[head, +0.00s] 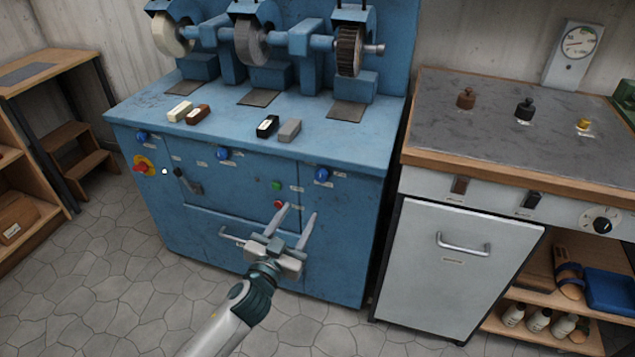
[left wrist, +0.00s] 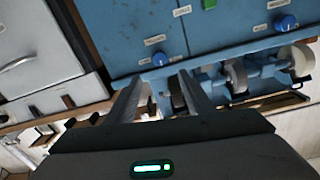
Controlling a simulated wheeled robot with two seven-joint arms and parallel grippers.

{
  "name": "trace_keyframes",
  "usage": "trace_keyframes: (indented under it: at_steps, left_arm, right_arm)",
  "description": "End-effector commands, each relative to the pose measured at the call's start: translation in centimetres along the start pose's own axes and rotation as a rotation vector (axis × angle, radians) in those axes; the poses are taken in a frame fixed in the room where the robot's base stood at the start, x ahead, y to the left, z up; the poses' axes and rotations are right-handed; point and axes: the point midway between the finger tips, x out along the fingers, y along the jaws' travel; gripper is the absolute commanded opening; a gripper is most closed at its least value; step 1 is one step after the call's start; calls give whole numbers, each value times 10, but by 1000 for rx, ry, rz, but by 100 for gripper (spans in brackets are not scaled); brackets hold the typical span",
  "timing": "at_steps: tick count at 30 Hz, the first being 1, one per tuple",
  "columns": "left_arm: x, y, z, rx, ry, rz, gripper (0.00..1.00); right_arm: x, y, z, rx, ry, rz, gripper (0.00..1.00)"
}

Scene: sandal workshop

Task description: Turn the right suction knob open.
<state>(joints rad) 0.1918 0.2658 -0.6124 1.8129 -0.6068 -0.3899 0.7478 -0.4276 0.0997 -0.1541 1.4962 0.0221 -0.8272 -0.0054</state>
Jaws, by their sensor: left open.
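The right suction knob (head: 321,174) is a round blue knob on the right end of the blue machine's front panel, under the tabletop edge. My left gripper (head: 299,212) is open and empty below the knob, its fingers pointing up. In the left wrist view the picture is upside down; the knob (left wrist: 160,60) lies just past the gap between the open fingers (left wrist: 160,82), apart from them. Its pointer setting is too small to read. Two similar blue knobs sit farther left, the middle one (head: 223,153) and the left one (head: 142,136). My right gripper is not in view.
A green button (head: 276,185) and a red button (head: 278,204) sit left of the knob. The blue machine (head: 340,250) carries grinding wheels (head: 250,42) and loose blocks on top. A grey cabinet (head: 455,270) stands at the right. Open floor lies in front.

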Motion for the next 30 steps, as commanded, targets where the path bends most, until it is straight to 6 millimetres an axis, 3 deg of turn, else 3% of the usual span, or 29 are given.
trace_keyframes:
  at_steps: [7,18,24,30]
  left_arm:
    - [45,0,-1,1,1,-1,48]
    - [109,0,0,1,1,-1,48]
    - [132,0,0,0,1,-1,48]
    - [141,0,1,1,-1,-1,48]
  right_arm:
    - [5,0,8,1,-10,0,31]
    - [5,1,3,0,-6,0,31]
    - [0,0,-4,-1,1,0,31]
    - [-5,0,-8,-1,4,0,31]
